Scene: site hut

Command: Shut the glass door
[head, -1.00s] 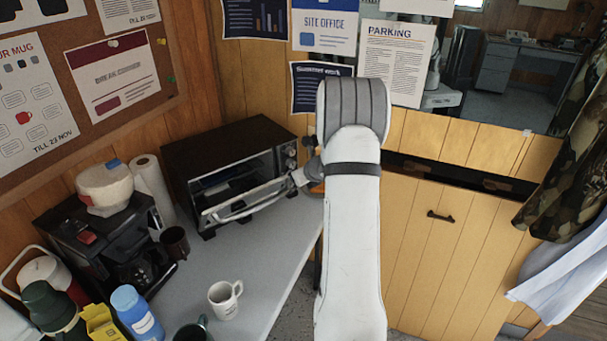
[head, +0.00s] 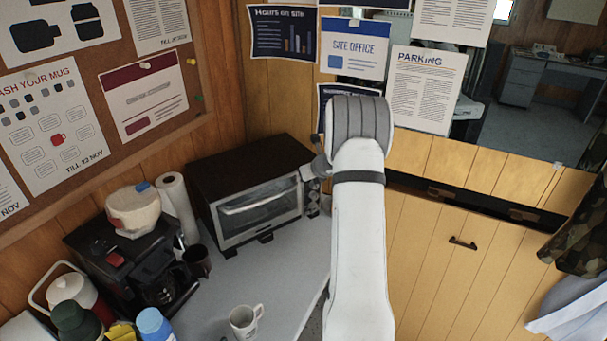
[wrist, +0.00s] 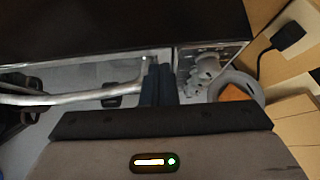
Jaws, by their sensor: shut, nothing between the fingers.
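The toaster oven (head: 245,170) has a black top and stands on the grey counter. Its glass door (head: 258,212) stands upright across the oven's front in the head view, shut or nearly so; I cannot tell whether a small gap is left. The silver door handle (wrist: 95,97) runs across the left of the wrist view. My gripper (wrist: 157,84) is shut and empty, its dark fingers at the right end of the handle, beside the knob panel (wrist: 207,70). I cannot tell whether they touch the door. In the head view my arm and wrist hide the fingers.
A white mug (head: 243,320) stands on the counter in front of the oven. A coffee maker (head: 125,260), a dark mug (head: 197,260) and a paper towel roll (head: 178,205) stand left of it. Wood-panelled cupboards (head: 430,270) are on the right.

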